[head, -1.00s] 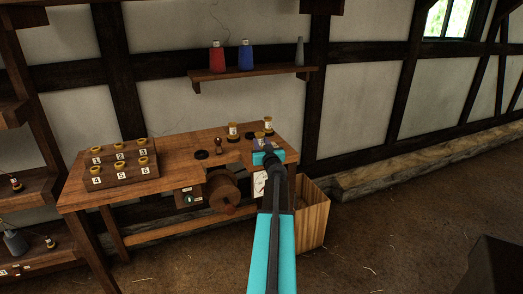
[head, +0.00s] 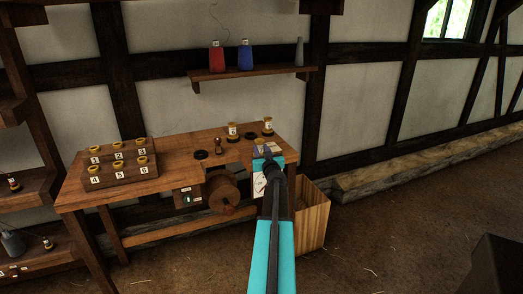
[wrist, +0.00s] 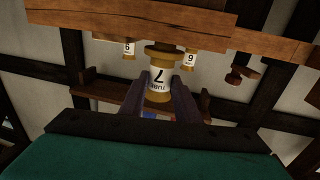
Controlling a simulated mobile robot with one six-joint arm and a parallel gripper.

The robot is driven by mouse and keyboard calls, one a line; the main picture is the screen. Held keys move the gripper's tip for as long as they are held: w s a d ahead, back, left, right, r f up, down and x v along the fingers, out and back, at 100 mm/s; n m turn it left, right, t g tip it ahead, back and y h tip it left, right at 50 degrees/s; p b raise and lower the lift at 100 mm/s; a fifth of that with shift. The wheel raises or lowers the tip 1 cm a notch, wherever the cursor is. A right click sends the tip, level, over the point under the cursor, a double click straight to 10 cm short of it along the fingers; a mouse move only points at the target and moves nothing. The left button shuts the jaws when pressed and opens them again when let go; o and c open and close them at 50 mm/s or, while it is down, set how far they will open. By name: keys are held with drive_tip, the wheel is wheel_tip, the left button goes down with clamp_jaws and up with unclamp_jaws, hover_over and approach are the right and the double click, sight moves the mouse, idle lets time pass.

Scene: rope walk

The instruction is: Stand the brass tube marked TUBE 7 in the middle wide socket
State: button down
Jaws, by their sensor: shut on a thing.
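My gripper (wrist: 158,85) is shut on the brass tube marked TUBE 7 (wrist: 158,96), between its two fingers. Its label reads upside down in the wrist view. In the head view my gripper (head: 268,152) is at the bench's near right edge, with the tube's brass end (head: 259,142) just showing. Low dark round sockets sit on the bench: one bare at left (head: 200,154) and a small dark one (head: 249,135) between two standing tubes. The left standing tube (head: 232,130) and right standing tube (head: 268,126) are upright. I cannot tell which socket is the middle wide one.
A wooden crate (head: 312,220) stands at the bench's right. A shelf (head: 250,75) with spools hangs behind.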

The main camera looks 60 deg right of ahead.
drive_tip(key=c, duration=1.3)
unclamp_jaws()
drive_tip(key=shift+c, duration=0.2)
drive_tip(key=shift+r, duration=0.1)
drive_tip(key=shift+a+r, duration=0.1)
drive_tip(key=v, duration=1.2)
drive_tip(key=shift+p, duration=0.3)
